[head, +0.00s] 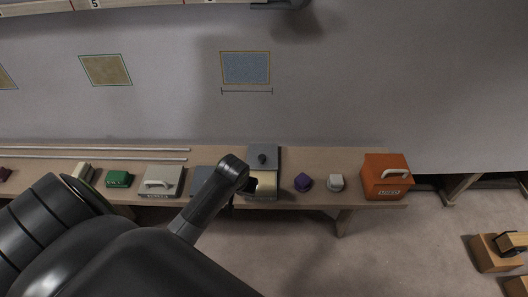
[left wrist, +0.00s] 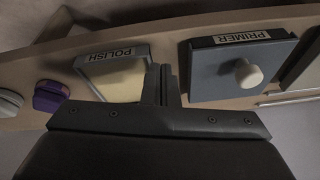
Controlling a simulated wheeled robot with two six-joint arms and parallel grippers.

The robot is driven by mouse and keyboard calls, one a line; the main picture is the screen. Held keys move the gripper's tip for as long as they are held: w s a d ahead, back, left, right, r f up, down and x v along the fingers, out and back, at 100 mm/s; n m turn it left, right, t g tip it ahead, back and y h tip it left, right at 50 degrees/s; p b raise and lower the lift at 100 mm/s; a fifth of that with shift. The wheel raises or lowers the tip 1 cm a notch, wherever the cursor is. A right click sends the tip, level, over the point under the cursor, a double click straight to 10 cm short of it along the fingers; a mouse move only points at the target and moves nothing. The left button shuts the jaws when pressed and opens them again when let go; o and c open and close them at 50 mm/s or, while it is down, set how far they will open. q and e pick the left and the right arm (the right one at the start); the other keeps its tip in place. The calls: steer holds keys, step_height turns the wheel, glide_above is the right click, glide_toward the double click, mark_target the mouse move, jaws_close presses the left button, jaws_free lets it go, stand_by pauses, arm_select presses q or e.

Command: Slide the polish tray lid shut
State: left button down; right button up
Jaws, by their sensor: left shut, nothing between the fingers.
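The polish tray (head: 266,194) stands on the bench with its front part open, showing a cream interior. Its grey lid (head: 270,150), with a dark knob (head: 262,159), sits toward the wall side. The open tray (left wrist: 122,88) with its POLISH label (left wrist: 110,54) also shows in the left wrist view; the lid's knob is not visible there. My left gripper (head: 252,184) is shut and empty, at the left side of the tray's opening in the head view. Its fingers (left wrist: 166,82) show between the polish and primer trays in the left wrist view. Contact cannot be told. My right gripper is not in view.
The primer tray (left wrist: 235,85), with a pale knob, lies close beside the polish tray. A purple item (head: 303,182), a pale block (head: 336,182) and an orange box (head: 387,178) stand to the right. A white case (head: 161,181) and green box (head: 118,179) stand left.

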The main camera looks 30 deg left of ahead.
arm_select(q)
steer(key=w+a+r+n, duration=0.2)
steer(key=w+r, duration=0.3)
steer(key=w, duration=0.4)
steer(key=w+a+r+n, duration=0.25)
steer(key=w+r, duration=0.35)
steer(key=w, duration=0.3)
steer(key=b, duration=0.3)
glide_above(260, 151)
steer(key=shift+y, duration=0.3)
step_height(260, 151, down, 10)
steer(key=shift+w+r, duration=0.1)
steer(key=shift+r, duration=0.05)
steer(key=shift+s+d+p, duration=0.7)
steer(key=shift+s+p, duration=0.1)
steer(key=shift+s, duration=0.1)
steer(key=shift+s+d, duration=0.4)
steer(key=shift+s, duration=0.1)
steer(key=shift+s+d, duration=0.1)
